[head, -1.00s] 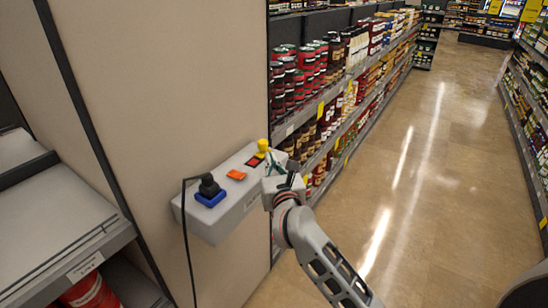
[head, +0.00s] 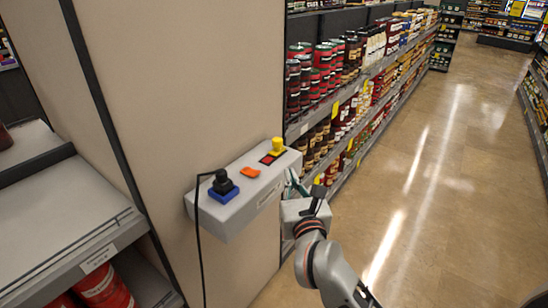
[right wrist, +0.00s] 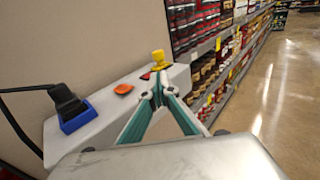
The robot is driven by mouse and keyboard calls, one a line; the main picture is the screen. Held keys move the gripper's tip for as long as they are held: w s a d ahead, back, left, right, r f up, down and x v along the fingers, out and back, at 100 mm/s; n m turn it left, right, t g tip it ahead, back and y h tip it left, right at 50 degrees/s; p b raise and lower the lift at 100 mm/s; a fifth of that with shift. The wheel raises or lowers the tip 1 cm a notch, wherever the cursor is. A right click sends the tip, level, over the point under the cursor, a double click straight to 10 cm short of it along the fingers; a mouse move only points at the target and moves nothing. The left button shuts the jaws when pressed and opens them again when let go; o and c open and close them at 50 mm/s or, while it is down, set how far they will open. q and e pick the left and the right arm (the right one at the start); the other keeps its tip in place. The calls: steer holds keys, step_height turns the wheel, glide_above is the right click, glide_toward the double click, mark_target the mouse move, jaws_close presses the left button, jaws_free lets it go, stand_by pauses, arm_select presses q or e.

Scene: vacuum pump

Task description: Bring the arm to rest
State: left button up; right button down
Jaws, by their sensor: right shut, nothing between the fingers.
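My right gripper (head: 291,178) is just off the front right of a light grey wall-mounted control box (head: 235,213). It is shut and empty. In the right wrist view its green-edged fingers (right wrist: 160,90) meet in front of the box (right wrist: 92,126), below a yellow knob (right wrist: 160,58). On the box top are the yellow knob (head: 277,146) over a red patch, an orange switch (head: 250,172), and a black plug (head: 222,182) in a blue socket (head: 224,194). The fingertips look apart from the knob. My left gripper is not in view.
A beige panel (head: 180,90) stands behind the box. A black cable (head: 198,245) hangs from the plug. Stocked shelves (head: 340,75) run along the right of the panel. An empty grey shelf (head: 60,215) is at left. The aisle floor (head: 440,190) is clear.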

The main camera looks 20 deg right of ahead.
steer(key=s+d+n+t, duration=0.25)
steer(key=s+n, duration=0.25)
steer(key=n, duration=0.6)
steer(key=s+a+f+n+g+y, duration=0.2)
steer(key=s+a+f+n+y, duration=0.25)
steer(key=f+n, duration=0.7)
steer(key=s+a+f+n+g+y, duration=0.3)
steer(key=s+f+n, duration=0.3)
steer(key=f+n, duration=0.55)
steer(key=s+d+f+n+g+h, duration=0.2)
steer(key=s+d+f+n+g, duration=0.2)
steer(key=s+f+n, duration=0.3)
step_height(320, 180, down, 4)
steer(key=shift+s+d+r+n+h, duration=0.1)
steer(key=shift+s+d+n+h, duration=0.25)
steer(key=shift+s+d, duration=0.35)
